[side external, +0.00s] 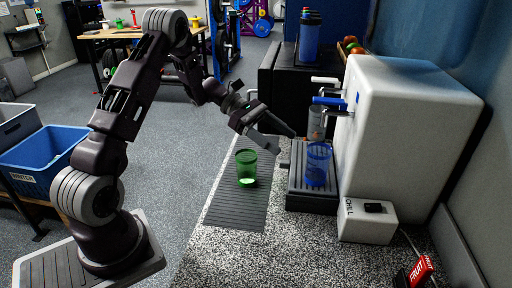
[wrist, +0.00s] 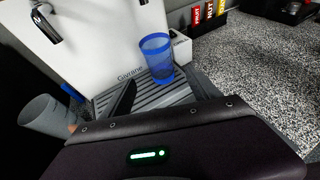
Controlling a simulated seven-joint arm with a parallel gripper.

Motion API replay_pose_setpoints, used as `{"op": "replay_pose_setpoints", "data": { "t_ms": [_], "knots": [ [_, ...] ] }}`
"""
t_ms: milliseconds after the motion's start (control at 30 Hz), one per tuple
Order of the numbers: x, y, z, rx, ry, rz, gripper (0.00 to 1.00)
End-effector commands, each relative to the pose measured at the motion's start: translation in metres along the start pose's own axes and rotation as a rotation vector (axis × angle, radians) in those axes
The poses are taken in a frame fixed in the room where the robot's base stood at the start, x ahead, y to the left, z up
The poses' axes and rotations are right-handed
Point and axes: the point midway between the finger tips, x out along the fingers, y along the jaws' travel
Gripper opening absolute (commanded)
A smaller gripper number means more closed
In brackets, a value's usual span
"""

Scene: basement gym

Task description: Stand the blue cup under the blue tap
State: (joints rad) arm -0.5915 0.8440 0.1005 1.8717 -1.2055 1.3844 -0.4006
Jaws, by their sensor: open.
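The clear blue cup (side external: 317,165) stands upright on the ribbed drip tray (side external: 310,202) before the white dispenser (side external: 405,135). The blue tap (side external: 328,101) is on the dispenser's front, above the tray; I cannot tell whether the cup is exactly below its spout. My gripper (side external: 282,141) is open and empty, left of the blue cup and apart from it. In the wrist view the blue cup (wrist: 157,60) stands on the tray beyond my fingers. A grey clear cup (side external: 317,122) stands farther back, near the white tap (side external: 325,80).
A small white box (side external: 366,222) adjoins the dispenser's near side. A red packet (side external: 420,270) lies at the front right.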

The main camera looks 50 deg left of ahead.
Motion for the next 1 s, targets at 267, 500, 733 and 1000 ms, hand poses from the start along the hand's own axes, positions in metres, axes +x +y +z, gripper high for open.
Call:
{"op": "replay_pose_setpoints", "data": {
  "t_ms": [267,500,733,1000],
  "knots": [
    [0.016,-0.086,0.083,0.418,0.216,-0.226,0.71],
    [-0.011,-0.246,0.122,1.284,0.645,-0.567,0.71],
    [-0.058,-0.302,0.104,1.906,0.986,-0.703,0.71],
    [-0.067,-0.306,0.100,2.012,1.057,-0.720,0.71]
  ]
}}
